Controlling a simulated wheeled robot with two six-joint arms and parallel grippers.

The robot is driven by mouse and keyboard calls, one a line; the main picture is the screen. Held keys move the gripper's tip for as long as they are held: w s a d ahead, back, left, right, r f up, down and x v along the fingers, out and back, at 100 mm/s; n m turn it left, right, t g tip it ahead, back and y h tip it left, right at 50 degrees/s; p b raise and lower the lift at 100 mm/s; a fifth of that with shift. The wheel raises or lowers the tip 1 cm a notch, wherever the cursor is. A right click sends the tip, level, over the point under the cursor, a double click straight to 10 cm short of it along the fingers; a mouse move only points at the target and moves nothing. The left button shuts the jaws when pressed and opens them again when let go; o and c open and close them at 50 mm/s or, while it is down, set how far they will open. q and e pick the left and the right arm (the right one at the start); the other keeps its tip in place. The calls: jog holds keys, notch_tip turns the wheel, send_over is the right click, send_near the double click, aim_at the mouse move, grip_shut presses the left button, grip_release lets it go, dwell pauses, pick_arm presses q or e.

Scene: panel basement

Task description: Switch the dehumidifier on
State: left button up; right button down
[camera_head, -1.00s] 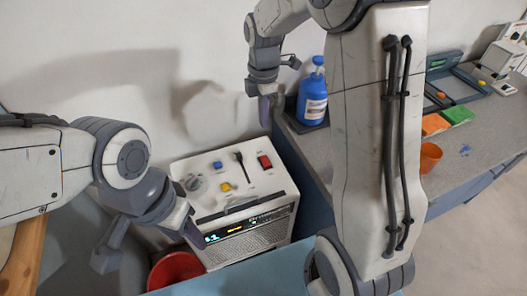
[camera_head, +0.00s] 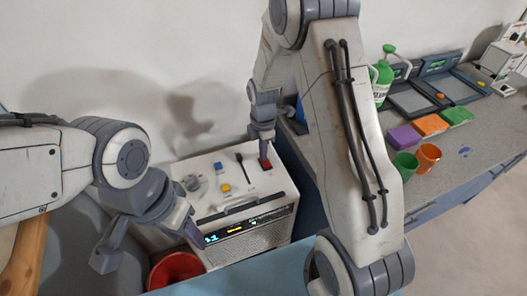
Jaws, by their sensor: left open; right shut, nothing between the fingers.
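The dehumidifier (camera_head: 250,202) is a white box with a sloped front grille and a lit display (camera_head: 226,231) showing cyan and yellow-green marks. Its top carries a red switch (camera_head: 265,165), a black lever (camera_head: 245,167), a grey knob (camera_head: 192,182), and blue and yellow buttons (camera_head: 225,187). My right gripper (camera_head: 264,156) is shut and empty, pointing down with its tip at the red switch; I cannot tell whether it presses it. My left gripper (camera_head: 150,240) is open and empty at the front left of the dehumidifier, partly covering its left side.
A red bucket (camera_head: 176,268) stands left of the dehumidifier. The grey counter (camera_head: 460,165) at right holds a green jug (camera_head: 382,78), trays, coloured blocks, and green and orange cups (camera_head: 428,158). My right arm hides part of the counter.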

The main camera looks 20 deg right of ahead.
jog(key=shift+f, duration=0.25)
dwell(0.3)
jog(key=shift+s+r, duration=0.2)
jog(key=shift+s, duration=0.6)
jog(key=shift+w, duration=0.1)
